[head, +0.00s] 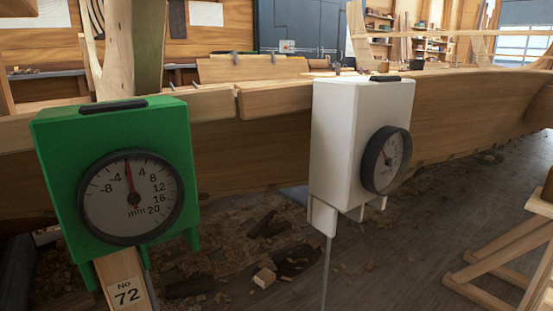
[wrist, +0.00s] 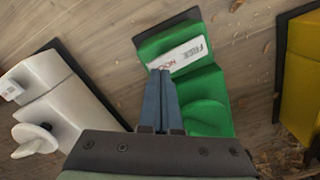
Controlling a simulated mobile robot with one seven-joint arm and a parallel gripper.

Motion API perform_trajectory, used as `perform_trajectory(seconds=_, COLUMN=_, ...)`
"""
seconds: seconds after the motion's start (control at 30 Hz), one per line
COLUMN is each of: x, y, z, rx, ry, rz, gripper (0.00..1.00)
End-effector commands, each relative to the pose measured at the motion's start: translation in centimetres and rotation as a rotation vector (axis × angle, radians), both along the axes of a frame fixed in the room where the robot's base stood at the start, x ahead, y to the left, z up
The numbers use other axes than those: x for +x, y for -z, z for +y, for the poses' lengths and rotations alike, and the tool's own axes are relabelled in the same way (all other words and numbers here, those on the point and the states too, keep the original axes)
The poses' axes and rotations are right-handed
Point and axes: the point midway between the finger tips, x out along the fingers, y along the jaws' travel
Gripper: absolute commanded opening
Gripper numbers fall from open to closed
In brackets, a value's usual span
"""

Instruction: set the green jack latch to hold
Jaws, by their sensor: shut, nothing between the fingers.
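The green jack latch (wrist: 205,85) stands on the floor in the middle of the wrist view. A white label (wrist: 185,56) on it reads FREE at its right end, with red lettering at its left end partly behind my fingers. A rounded green part (wrist: 205,117) lies nearer on the same body. My gripper (wrist: 162,72) is shut and empty, its blue fingertips over the label's left end. I cannot tell whether they touch the latch. The latch's set position is not clear. My gripper is not in the head view.
In the wrist view, a white jack (wrist: 45,95) stands left and a yellow one (wrist: 302,85) right. The head view shows a green gauge box (head: 60,150) on a post tagged No 72, a white gauge box (head: 345,130), the plank hull (head: 450,110) and a wooden trestle (head: 510,250).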

Motion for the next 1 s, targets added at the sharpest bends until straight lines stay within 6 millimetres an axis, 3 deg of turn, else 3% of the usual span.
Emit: perform_trajectory(seconds=1.0, x=0.0, y=1.6, z=0.0, rx=0.0, ry=0.0, rz=0.0, gripper=0.0)
